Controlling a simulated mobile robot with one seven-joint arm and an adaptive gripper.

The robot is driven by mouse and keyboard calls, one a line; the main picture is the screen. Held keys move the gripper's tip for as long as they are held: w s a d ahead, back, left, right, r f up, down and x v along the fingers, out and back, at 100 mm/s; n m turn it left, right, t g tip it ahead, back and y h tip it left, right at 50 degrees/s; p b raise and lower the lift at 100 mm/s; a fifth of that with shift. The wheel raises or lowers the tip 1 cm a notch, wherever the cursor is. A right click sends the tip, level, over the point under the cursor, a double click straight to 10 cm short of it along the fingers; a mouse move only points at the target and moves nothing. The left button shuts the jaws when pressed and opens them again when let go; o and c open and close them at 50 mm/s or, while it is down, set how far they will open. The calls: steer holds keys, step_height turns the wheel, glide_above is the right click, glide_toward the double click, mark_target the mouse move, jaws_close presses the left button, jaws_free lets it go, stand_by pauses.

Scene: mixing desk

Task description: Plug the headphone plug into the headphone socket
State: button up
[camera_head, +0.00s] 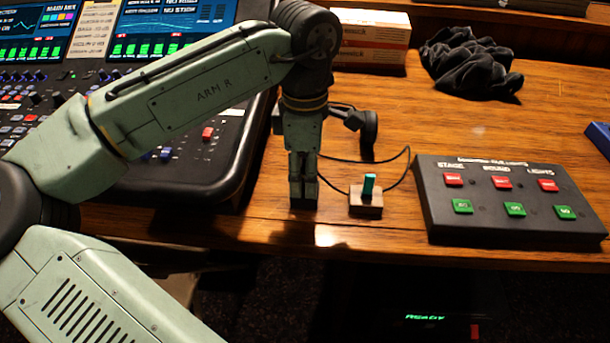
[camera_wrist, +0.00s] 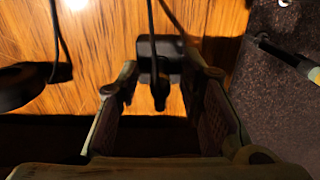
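A small teal upright piece, apparently the headphone plug (camera_head: 369,184), stands in a little wooden block (camera_head: 366,207) near the front edge of the desk. A thin black cable loops behind it. My gripper (camera_head: 303,200) points down just left of the block, apart from it. In the wrist view my gripper (camera_wrist: 163,100) is open, its fingers spread; the dark plug (camera_wrist: 160,90) and block (camera_wrist: 158,48) show between and beyond them, with nothing held. The black headphones (camera_head: 369,128) lie behind. I cannot make out the headphone socket.
The mixing desk (camera_head: 205,165) with screens and knobs fills the left. A black button box (camera_head: 500,200) is right of the plug. A carton (camera_head: 372,40) and black cloth (camera_head: 466,62) lie at the back. The desk's front edge is close; bare wood lies centre right.

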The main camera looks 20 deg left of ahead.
steer(key=shift+c, duration=0.4)
jaws_close()
stand_by(0.4)
steer(key=shift+r, duration=0.15)
steer(key=shift+r+p, duration=2.85)
steer(key=shift+p, duration=0.05)
